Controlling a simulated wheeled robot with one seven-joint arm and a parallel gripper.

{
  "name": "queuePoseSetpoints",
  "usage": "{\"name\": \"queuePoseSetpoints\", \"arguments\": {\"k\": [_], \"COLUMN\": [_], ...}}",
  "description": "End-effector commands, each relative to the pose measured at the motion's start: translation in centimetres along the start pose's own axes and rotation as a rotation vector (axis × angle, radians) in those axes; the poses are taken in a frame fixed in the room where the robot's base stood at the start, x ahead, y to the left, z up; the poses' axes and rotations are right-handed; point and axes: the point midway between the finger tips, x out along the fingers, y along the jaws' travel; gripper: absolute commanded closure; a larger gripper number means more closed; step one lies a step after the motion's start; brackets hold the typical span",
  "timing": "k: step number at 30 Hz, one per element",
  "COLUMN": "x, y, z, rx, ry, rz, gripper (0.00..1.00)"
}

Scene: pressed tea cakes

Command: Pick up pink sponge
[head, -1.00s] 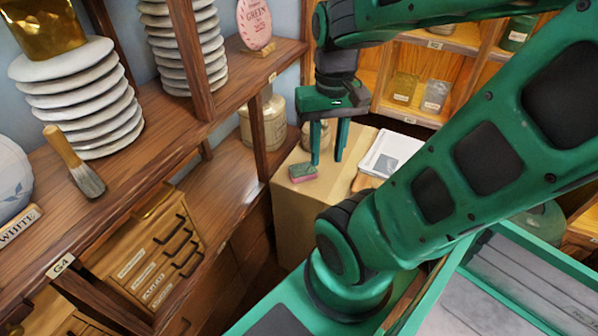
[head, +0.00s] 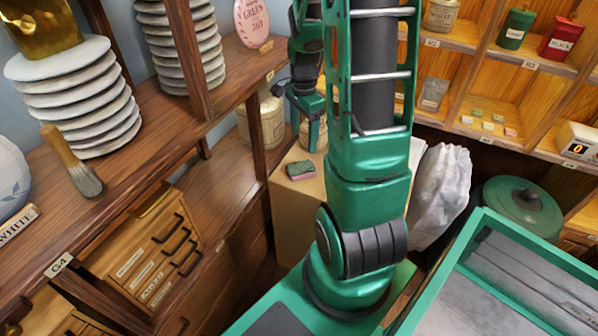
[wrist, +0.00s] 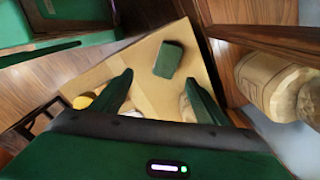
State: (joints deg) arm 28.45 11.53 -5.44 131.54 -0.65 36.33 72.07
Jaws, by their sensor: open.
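The pink sponge (head: 301,169) lies flat on a tan box top, with a dark green upper face and a pink side in the head view. In the wrist view the sponge (wrist: 169,59) shows only its green face, ahead of and between my fingertips. My gripper (wrist: 159,77) is open and empty, its two green fingers apart and not touching the sponge. In the head view my gripper is small, partly behind my arm, above and behind the sponge; its fingertips are hard to make out.
Wooden shelves with plates (head: 75,95) line the left. A white bag (head: 440,190) is at right.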

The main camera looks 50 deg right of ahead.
Motion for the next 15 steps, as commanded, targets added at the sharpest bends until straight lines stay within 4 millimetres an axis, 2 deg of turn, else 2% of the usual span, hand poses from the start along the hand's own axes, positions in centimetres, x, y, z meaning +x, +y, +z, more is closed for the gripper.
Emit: {"name": "queuePoseSetpoints", "arguments": {"k": [1,6,15], "x": [1.0,2.8,6.7], "y": [-0.6,-1.9,-2.0], "z": [-0.4,-0.8,-0.7], "rx": [0.05,0.157,0.177], "ry": [-0.005,-0.016,-0.018], "rz": [0.003,-0.001,0.001], "gripper": [0.33,0.33,0.33]}}
